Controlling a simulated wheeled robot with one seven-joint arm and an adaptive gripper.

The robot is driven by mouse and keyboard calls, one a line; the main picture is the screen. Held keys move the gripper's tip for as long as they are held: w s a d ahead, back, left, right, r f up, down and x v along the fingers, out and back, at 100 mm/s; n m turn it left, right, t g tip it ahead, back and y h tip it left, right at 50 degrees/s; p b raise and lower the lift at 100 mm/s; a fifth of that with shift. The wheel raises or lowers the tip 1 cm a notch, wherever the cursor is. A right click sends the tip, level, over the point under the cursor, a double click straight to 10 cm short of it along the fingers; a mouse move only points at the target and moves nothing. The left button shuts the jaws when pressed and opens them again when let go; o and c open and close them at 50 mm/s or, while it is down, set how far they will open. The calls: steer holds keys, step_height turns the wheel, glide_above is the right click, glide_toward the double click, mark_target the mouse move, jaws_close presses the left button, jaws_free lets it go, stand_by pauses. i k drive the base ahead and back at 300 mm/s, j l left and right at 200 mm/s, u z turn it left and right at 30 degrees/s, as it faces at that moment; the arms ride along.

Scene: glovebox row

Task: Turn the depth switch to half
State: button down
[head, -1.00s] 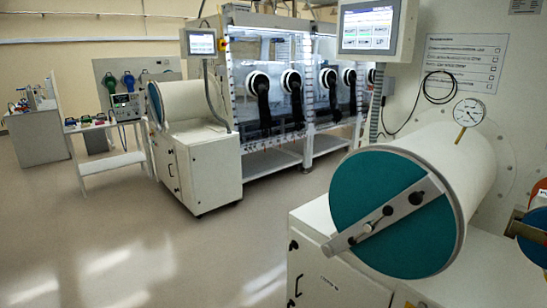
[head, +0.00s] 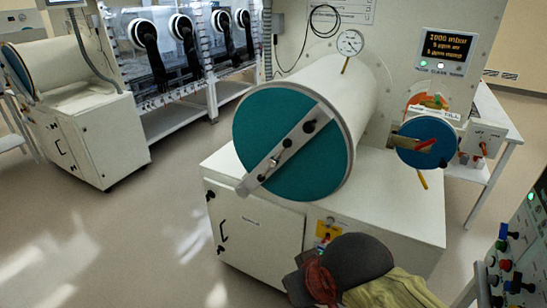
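No label in view lets me read which control is the depth switch. One rotary switch with a red handle (head: 484,148) sits on a small white box at the right of the near glovebox. A yellow plate with a small dark and red control (head: 327,232) is on the front of the near white cabinet; its setting is too small to read. A control panel (head: 520,255) with several coloured knobs and a green lamp is cut off at the right edge. My gripper is not in view.
The near cabinet (head: 254,224) carries a large cylinder with a teal door (head: 272,125) and a smaller blue round door (head: 424,142). A dark rounded object (head: 360,262) with red and olive cloth-like pieces is at the bottom. Floor at left is clear.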

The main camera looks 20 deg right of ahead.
mark_target(515, 285)
steer(key=z, duration=2.75)
